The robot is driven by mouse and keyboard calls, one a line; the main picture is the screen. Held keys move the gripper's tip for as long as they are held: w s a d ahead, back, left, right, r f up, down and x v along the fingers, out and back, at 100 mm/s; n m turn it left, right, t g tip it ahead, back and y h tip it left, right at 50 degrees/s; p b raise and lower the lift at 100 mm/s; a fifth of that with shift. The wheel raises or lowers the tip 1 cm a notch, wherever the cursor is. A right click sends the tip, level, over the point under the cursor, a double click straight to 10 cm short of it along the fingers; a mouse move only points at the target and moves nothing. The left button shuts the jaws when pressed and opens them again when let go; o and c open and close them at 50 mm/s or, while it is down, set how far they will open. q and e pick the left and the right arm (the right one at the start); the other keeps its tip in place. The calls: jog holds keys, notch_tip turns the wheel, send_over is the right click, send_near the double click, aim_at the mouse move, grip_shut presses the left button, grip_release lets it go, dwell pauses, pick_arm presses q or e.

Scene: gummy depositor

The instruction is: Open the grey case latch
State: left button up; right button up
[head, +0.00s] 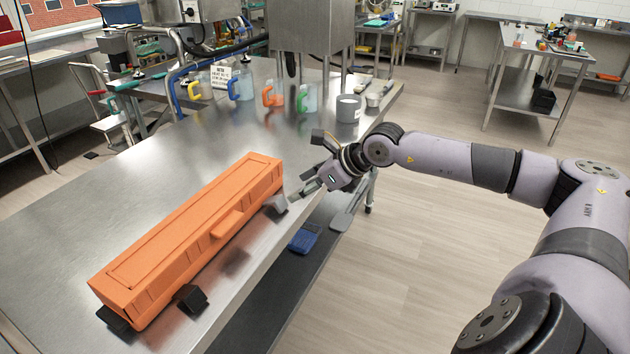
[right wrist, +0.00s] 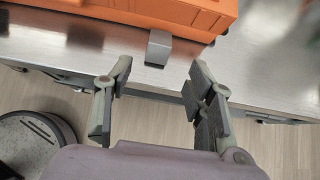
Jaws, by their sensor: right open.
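The long orange case (head: 190,235) lies shut on the steel table, running from front left to back right. Its grey latch (head: 277,204) hangs at the far right end of the front side, near the table edge. A black latch (head: 190,299) is at the near end. My right gripper (head: 302,191) is open and empty, just right of the grey latch. In the right wrist view the grey latch (right wrist: 158,48) shows ahead of and between the fingertips (right wrist: 161,76), apart from both. The case (right wrist: 150,10) shows there too. My left gripper is out of view.
The steel table (head: 90,215) has bare space left of the case. Several jugs with coloured handles (head: 305,97) and a grey pot (head: 348,107) stand toward its back. A lower shelf (head: 262,300) holds a blue item (head: 304,238). Open floor lies to the right.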

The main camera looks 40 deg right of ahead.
jog(key=shift+v, duration=1.85)
